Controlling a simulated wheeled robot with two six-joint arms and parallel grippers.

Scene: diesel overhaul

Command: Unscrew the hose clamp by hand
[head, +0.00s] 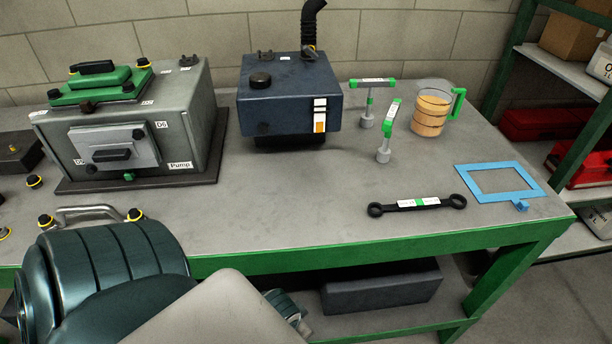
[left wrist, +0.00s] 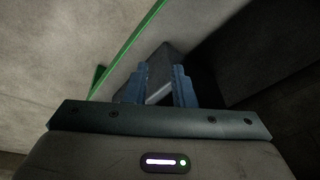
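A black corrugated hose (head: 311,22) rises from the back of the dark blue tank (head: 290,100). Where it meets the tank top there is a small fitting (head: 308,50); the hose clamp is too small to make out clearly there. My left gripper (left wrist: 158,88) shows in the left wrist view with its two blue fingers apart and nothing between them. It is away from the hose. In the head view my left arm fills the lower left, and its fingers cannot be made out. My right gripper is in neither view.
A grey pump box (head: 190,110) stands left of the tank. Right of it are two T-handled tools (head: 370,105) (head: 386,140), a mug (head: 430,112), a black wrench (head: 415,204) and a blue frame (head: 470,170). The table (head: 300,200) is clear in front of the tank.

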